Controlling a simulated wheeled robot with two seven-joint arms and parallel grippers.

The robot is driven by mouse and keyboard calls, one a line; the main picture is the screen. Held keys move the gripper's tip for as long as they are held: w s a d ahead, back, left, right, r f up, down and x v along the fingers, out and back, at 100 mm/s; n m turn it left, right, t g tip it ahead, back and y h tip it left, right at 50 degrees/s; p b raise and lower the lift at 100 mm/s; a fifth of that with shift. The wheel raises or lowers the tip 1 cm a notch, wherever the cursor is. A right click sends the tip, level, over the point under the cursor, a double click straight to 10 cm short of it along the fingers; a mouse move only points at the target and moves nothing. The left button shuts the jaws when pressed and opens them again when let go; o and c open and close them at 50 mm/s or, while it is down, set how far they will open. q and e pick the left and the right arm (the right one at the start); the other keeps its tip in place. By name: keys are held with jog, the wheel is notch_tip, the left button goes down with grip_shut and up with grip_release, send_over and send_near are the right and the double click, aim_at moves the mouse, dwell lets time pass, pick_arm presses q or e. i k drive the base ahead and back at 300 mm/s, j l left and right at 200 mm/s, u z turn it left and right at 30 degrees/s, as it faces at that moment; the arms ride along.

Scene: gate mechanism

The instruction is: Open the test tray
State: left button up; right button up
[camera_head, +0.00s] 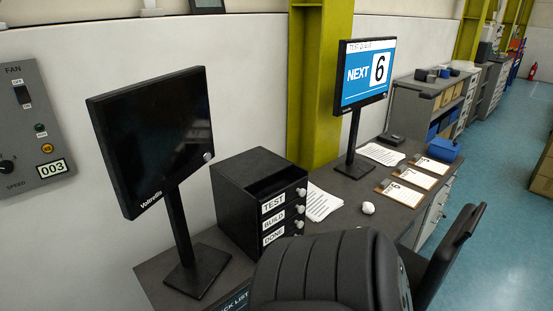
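The test tray (286,200) is the top drawer of a small black drawer unit (232,201) on the desk. It has a white TEST label (273,203) and a pale round knob (301,192). Its front looks in line with the BUILD drawer (274,220) and the DONE drawer (273,236) below, so it appears shut. The unit's top has an open recess. Neither my left nor my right gripper is in view.
A black chair (320,268) stands in front of the desk, close to the unit. A dark monitor (155,135) stands left of it. A monitor showing NEXT 6 (364,72), papers (320,203) and clipboards (406,193) are to the right.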

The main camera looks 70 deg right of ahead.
aim_at(262, 182)
jog(key=j+z, duration=0.1)
jog(key=z, duration=0.35)
jog(key=j+z, duration=0.1)
jog(key=z, duration=0.35)
jog(key=j+z, duration=0.1)
jog(key=z, duration=0.3)
